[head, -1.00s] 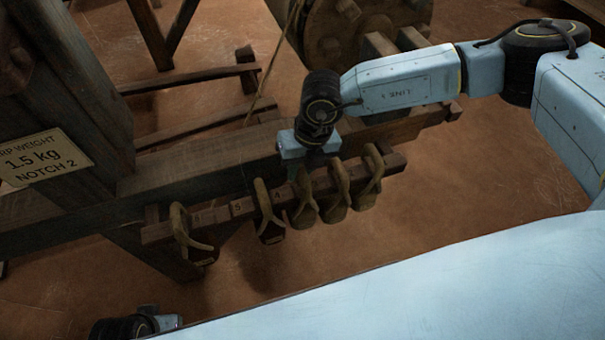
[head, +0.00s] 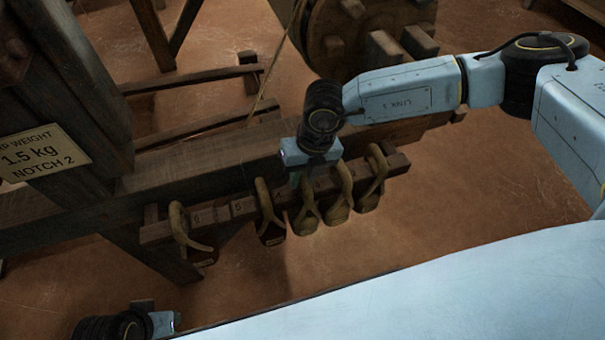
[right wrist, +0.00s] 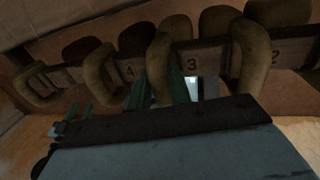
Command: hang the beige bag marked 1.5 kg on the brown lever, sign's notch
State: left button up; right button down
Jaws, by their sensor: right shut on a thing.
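Several dark beige bags hang by loop straps along a brown wooden bar (head: 216,212) with numbered notches. The sign (head: 43,158) reads 1.5 kg, NOTCH 2. My right gripper (head: 302,180) is at the bar, above the third bag from the left (head: 306,220). In the right wrist view its fingers (right wrist: 158,92) are shut around a bag's strap (right wrist: 160,62), beside the number 3 (right wrist: 192,64). That strap is at the bar. The weight marks on the bags are too small to read. My left gripper (head: 168,322) is at the bottom left, its fingers unclear.
A heavy beam (head: 210,165) runs behind the bar. A large wooden drum (head: 365,35) stands at the back. The floor right of the bar is clear.

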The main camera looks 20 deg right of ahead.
jog(key=shift+f, duration=0.15)
dwell(0.7)
jog(key=c, duration=1.2)
grip_release()
jog(key=shift+s+f, duration=0.1)
jog(key=shift+f, duration=0.1)
jog(key=shift+r, duration=0.25)
pick_arm(q)
jog(key=s+a+f+p, duration=0.1)
jog(key=a+f+p, duration=0.2)
jog(key=f, duration=0.5)
jog(key=shift+s+a+f+g+y+p, duration=0.2)
jog(key=shift+s+a+g+y+p, duration=0.15)
jog(key=shift+a, duration=0.25)
pick_arm(e)
jog(key=v, duration=1.3)
jog(key=shift+r, duration=0.1)
